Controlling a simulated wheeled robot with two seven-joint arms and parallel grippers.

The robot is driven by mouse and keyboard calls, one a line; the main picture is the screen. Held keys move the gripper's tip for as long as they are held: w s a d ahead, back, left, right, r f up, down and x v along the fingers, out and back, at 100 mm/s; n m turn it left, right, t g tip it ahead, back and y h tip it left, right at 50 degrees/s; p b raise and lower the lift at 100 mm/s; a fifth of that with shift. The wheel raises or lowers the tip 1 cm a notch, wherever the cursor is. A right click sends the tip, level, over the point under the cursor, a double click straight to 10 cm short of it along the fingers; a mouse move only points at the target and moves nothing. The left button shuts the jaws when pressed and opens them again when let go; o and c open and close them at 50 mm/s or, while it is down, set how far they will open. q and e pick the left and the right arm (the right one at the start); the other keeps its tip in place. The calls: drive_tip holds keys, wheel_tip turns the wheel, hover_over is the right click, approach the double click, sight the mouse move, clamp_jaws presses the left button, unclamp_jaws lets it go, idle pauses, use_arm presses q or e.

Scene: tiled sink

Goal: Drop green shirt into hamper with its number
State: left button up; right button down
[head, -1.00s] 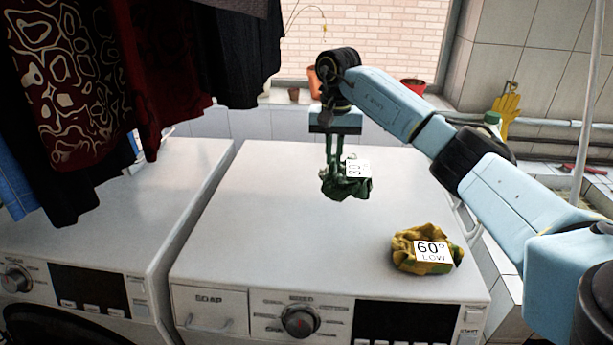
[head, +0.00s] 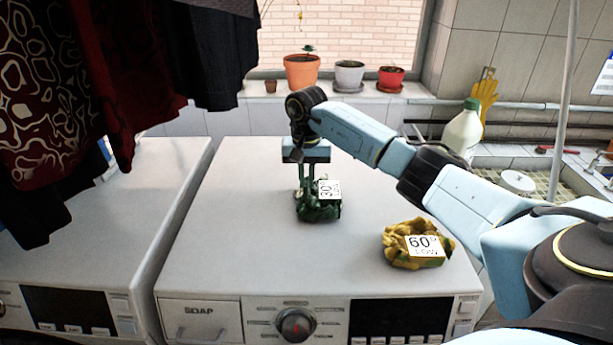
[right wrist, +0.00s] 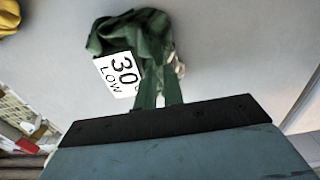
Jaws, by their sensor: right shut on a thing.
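The green shirt (head: 318,209) is a crumpled bundle with a white label reading "30° LOW". My right gripper (head: 306,188) is shut on it at the top of the right-hand washing machine. I cannot tell whether the shirt touches the machine's top. In the right wrist view the green shirt (right wrist: 140,40) hangs between the fingers of my right gripper (right wrist: 160,92), and its label reads "30 LOW". No hamper is in view. My left gripper is not in view.
A yellow crumpled garment (head: 403,243) labelled "60° LOW" lies on the washing machine (head: 240,230), right of the green shirt. Dark clothes (head: 130,70) hang at upper left. Pots (head: 301,70) line the sill. A white bottle (head: 463,130) stands right, by the sink.

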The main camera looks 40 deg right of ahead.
drive_tip(key=c, duration=2)
unclamp_jaws()
drive_tip(key=shift+f, duration=0.15)
drive_tip(key=o, duration=0.5)
